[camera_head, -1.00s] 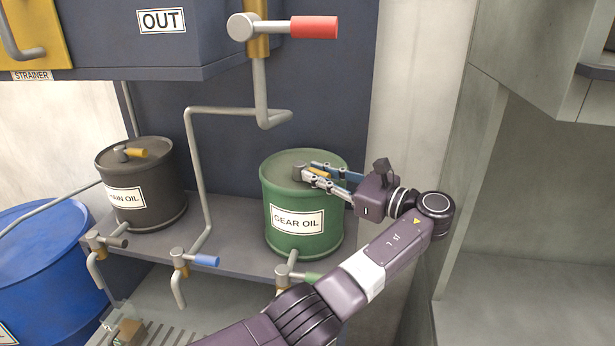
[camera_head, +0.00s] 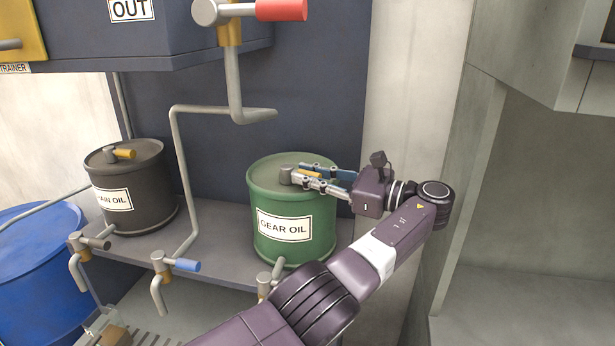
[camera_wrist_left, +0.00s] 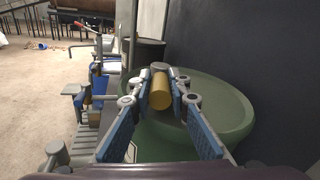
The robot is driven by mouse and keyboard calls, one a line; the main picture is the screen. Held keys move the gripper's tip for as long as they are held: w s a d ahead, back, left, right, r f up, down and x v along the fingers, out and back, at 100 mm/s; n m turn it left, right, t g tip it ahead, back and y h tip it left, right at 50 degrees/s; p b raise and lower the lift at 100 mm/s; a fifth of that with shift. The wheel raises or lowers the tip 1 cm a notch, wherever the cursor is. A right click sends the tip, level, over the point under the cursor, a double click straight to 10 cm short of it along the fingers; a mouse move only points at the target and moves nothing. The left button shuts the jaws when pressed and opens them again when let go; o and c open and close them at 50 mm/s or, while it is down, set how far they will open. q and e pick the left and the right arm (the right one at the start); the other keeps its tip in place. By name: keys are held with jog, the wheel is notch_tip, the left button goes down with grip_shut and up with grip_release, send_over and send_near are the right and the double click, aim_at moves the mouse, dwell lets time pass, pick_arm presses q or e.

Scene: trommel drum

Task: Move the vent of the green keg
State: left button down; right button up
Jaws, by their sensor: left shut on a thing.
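The green keg (camera_head: 262,238) labelled GEAR OIL stands on a grey shelf in the head view. Its vent is on top: a grey hub (camera_head: 287,174) with a yellow handle (camera_head: 308,175). My left gripper (camera_head: 312,177) reaches in from the right over the keg's lid and is shut on the yellow handle. In the left wrist view, the yellow handle (camera_wrist_left: 160,92) lies between the two blue-padded fingers, above the green lid (camera_wrist_left: 215,90). The fingers partly hide the handle in the head view. My right gripper is not in view.
A dark keg (camera_head: 150,195) with a yellow-handled vent stands left on the shelf (camera_head: 215,225). A grey pipe (camera_head: 178,150) runs between the kegs. A red-handled valve (camera_head: 280,10) hangs above. A blue-handled tap (camera_head: 185,265) is on the shelf front. A blue barrel (camera_head: 40,265) stands lower left.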

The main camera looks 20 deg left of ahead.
pick_arm(q)
jog(key=c, duration=1.8)
grip_release()
jog(key=shift+r, duration=5)
